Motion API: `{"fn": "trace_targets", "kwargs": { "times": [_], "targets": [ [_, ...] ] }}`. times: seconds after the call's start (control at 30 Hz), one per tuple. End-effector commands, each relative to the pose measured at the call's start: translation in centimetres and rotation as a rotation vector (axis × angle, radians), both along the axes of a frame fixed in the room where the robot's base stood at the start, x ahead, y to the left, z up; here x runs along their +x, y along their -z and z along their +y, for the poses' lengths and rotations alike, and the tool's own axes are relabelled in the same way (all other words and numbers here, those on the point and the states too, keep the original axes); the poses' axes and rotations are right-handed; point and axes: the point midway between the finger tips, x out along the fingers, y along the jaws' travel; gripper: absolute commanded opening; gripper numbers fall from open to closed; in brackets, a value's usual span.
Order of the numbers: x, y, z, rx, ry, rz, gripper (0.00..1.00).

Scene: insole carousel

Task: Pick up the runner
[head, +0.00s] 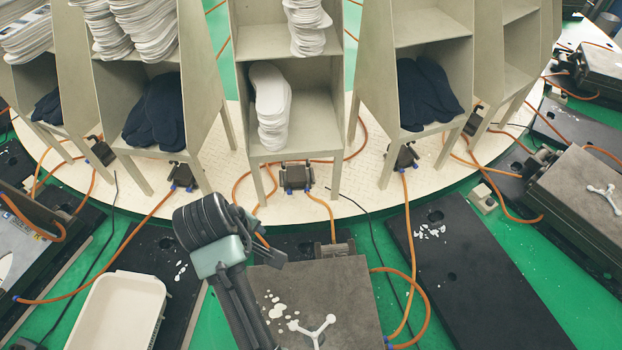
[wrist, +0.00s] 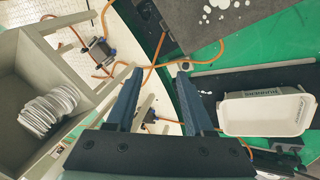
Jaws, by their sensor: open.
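A white three-armed piece, which I take as the runner (head: 312,328), lies on the grey block at the bottom centre of the head view. A similar white piece (head: 604,195) lies on another grey block at the right. In the wrist view my gripper (wrist: 158,73) is open, with nothing between its fingers. In the head view my gripper (head: 264,242) is above the back left part of the centre block, apart from the runner; its fingers are partly hidden by my wrist. The wrist view shows a corner of that block at its top, but the runner is not clearly visible there.
The grey block (head: 350,285) carries scattered white flakes. A white tray (head: 118,310), with dark lettering in the wrist view (wrist: 232,125), stands at left. Shelf units (head: 345,170) with insoles stand on the round platform (head: 440,165). Orange hoses (head: 410,235) loop around the block.

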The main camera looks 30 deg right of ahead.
Motion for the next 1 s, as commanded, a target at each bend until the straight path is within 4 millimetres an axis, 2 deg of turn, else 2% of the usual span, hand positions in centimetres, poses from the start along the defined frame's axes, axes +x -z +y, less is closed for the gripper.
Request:
{"fn": "trace_targets", "kwargs": {
  "times": [0.03,0.1,0.2,0.3,0.47,0.83,1.0],
  "targets": [
    [-3.3,0.6,-0.3,-0.012,-0.014,0.161,0.53],
    [-7.1,2.2,-0.5,-0.021,-0.036,0.338,0.53],
    [-11.0,3.4,-0.7,-0.023,-0.057,0.512,0.53],
    [-13.1,4.0,-0.7,-0.021,-0.067,0.601,0.53],
    [-14.0,5.4,-0.9,-0.019,-0.071,0.629,0.53],
    [-15.3,10.4,-2.1,-0.020,-0.069,0.622,0.53],
    [-15.8,11.5,-2.4,-0.020,-0.070,0.621,0.53]
  ]
}}
